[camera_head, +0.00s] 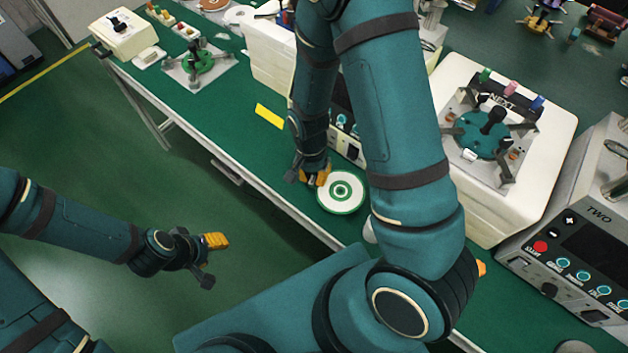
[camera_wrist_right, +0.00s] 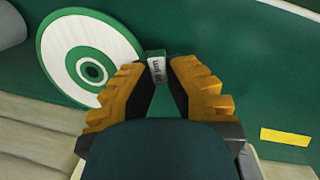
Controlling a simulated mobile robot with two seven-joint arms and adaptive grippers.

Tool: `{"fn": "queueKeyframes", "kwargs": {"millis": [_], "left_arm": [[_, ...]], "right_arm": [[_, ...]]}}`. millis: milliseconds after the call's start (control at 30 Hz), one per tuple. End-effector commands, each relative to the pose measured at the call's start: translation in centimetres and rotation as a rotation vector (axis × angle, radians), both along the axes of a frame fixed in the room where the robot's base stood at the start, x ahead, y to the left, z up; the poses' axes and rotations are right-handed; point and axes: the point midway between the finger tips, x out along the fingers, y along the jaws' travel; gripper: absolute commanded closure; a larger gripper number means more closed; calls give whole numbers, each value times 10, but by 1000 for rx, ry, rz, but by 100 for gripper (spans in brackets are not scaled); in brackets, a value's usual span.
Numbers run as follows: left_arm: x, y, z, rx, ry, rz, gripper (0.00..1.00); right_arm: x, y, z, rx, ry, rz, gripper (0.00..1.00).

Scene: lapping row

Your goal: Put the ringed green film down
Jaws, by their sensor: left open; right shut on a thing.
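The ringed green film (camera_head: 341,207) is a white disc with green rings, near the front edge of the green bench. It also shows at the left of the right wrist view (camera_wrist_right: 65,55). My right gripper (camera_head: 320,177) is at its left edge. In the right wrist view its orange fingers (camera_wrist_right: 157,80) are shut on a small green tab with a white label, beside the disc's rim. The tab seems to belong to the film. I cannot tell whether the disc touches the bench. My left gripper (camera_head: 218,241) is open and empty, out over the floor.
White machines (camera_head: 520,165) and a grey control box (camera_head: 575,250) stand along the bench right of the film. A yellow strip (camera_head: 269,115) lies on the bench; bare green bench (camera_head: 235,125) surrounds it. A grey plate with a green fixture (camera_head: 198,66) is further back.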

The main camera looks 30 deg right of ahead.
Motion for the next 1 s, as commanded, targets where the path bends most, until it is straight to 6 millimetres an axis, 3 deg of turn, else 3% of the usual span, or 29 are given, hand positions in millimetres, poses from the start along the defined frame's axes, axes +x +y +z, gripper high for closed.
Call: {"fn": "queueKeyframes", "kwargs": {"millis": [167, 567, 600, 633, 1000], "left_arm": [[-2, 0, -7, -1, 5, -4, 53], [-2, 0, -10, -1, 5, -4, 53], [-2, -1, -9, -1, 5, -4, 53], [-2, 0, -9, -1, 5, -4, 53], [-2, 0, -6, -1, 5, -4, 53]], "right_arm": [[-1, 0, -25, 0, 3, 0, 100], [0, 0, -30, 0, 0, 1, 100], [0, 0, -28, 0, 0, 1, 72], [0, 0, -28, 0, 0, 1, 63], [0, 0, -25, 0, 0, 1, 63]]}}
